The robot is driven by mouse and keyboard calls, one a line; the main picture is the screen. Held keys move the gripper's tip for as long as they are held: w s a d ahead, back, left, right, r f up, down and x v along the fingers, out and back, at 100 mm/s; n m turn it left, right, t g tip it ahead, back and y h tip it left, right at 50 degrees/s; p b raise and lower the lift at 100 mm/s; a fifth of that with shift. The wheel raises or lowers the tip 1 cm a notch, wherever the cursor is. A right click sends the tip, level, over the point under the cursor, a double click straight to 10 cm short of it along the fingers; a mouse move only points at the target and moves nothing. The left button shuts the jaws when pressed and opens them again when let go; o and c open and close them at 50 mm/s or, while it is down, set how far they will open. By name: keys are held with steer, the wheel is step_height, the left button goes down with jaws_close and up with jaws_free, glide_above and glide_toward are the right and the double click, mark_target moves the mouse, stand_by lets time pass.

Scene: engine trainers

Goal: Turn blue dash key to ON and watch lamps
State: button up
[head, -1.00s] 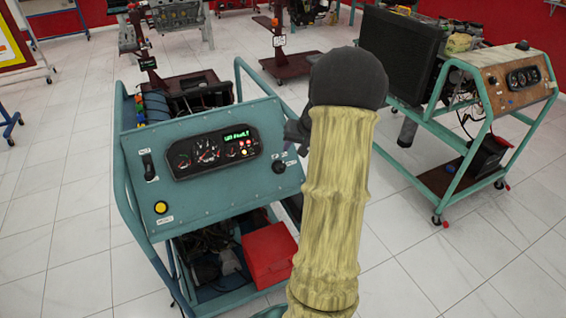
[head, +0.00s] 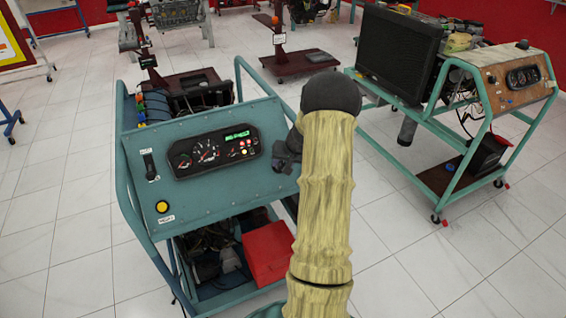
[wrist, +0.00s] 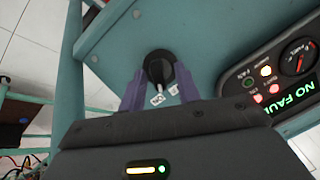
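The blue engine trainer's dash panel (head: 215,195) stands left of centre in the head view. Its black key switch (wrist: 158,68) shows in the wrist view, with two small white labels (wrist: 166,95) beside it. My gripper (wrist: 158,75) has its purple fingers apart, one on either side of the key knob; I cannot tell whether they touch it. In the head view my gripper (head: 288,150) covers the key. The gauge cluster (head: 212,152) has red and amber lamps (wrist: 267,88) lit. Its green display (wrist: 295,97) reads "NO FAUL", cut off at the edge.
A yellow button (head: 162,207) and a black switch (head: 149,164) sit on the panel's left. Green tube rails (wrist: 72,60) frame the panel close to my gripper. A second trainer (head: 520,85) stands at right, with clear tiled floor between.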

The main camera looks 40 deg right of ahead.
jaws_close()
steer(key=shift+s+d+f+m+b, duration=0.15)
steer(key=shift+f+m+b, duration=0.15)
steer(key=shift+m+b, duration=0.7)
steer(key=shift+m+t+y+b, duration=0.3)
steer(key=shift+m+t+b, duration=0.15)
steer(key=shift+b, duration=0.3)
steer(key=shift+r+m, duration=0.2)
steer(key=shift+m, duration=0.05)
jaws_free()
steer(key=shift+s+r, duration=0.1)
steer(key=shift+r, duration=0.05)
